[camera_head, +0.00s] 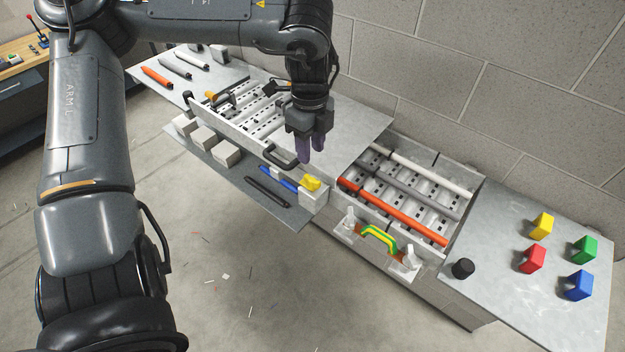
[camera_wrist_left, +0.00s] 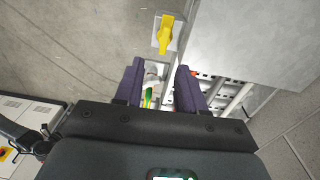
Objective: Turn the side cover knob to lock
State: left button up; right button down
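The yellow side cover knob (camera_head: 311,184) sits on a pale block (camera_head: 316,201) at the front right end of the left drawer unit. It also shows at the top of the left wrist view (camera_wrist_left: 166,34), its narrow handle pointing roughly up and down that picture. My left gripper (camera_head: 312,156) hangs above and beyond the knob in the head view, apart from it. Its purple fingers (camera_wrist_left: 159,67) are spread with nothing held between them in the left wrist view. My right gripper is in neither view.
A grey counter plate (camera_head: 355,118) lies behind my left gripper. A dark drawer handle (camera_head: 279,159) is left of the knob. An open drawer with red and white bars (camera_head: 395,210) and a green-yellow handle (camera_head: 380,238) stands to the right. Floor in front is mostly clear.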

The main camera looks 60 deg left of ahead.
aim_at(312, 177)
pick_arm(q)
jog(key=f, duration=1)
jog(key=shift+w+p, duration=0.2)
jog(key=shift+p, duration=0.2)
grip_shut()
